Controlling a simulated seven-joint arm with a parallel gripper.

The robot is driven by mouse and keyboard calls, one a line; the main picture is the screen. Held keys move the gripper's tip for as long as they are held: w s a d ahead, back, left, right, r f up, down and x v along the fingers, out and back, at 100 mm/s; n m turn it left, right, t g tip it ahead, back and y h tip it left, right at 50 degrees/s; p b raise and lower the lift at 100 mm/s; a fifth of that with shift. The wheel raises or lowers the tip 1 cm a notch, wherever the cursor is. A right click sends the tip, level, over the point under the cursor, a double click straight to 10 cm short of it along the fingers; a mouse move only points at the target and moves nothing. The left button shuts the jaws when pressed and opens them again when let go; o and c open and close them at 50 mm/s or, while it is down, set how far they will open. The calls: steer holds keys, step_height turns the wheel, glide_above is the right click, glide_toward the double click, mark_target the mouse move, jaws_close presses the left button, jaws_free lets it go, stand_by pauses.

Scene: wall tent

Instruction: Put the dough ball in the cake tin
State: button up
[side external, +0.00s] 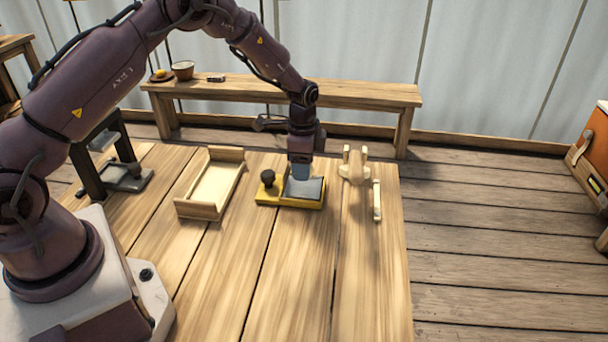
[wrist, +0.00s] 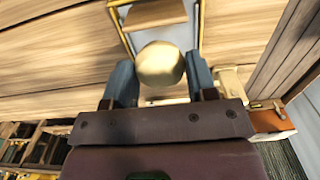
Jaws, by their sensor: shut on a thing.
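The dough ball (wrist: 160,65) is pale, round and held between the two blue fingers of my gripper (wrist: 160,78) in the wrist view. In the side view my gripper (side external: 301,172) points down over a grey square pan in a yellow frame, which looks like the cake tin (side external: 311,187). The fingers hide the ball there. A dark knob (side external: 267,178) stands at the frame's left end. In the wrist view a grey-walled, yellow-edged shape shows behind the ball. I cannot tell how high the ball is above the pan.
A shallow wooden tray (side external: 184,209) lies left of the yellow frame. A pale wooden piece (side external: 354,170) and a small rail (side external: 377,200) stand to the right. A dark press-like stand (side external: 86,176) is at the far left. The table's front is clear. A bench (side external: 340,94) stands behind.

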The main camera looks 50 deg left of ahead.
steer(key=shift+w+f, duration=0.2)
steer(key=shift+f, duration=1.55)
steer(key=shift+f, duration=0.15)
steer(key=o, duration=0.9)
steer(key=shift+o, duration=0.2)
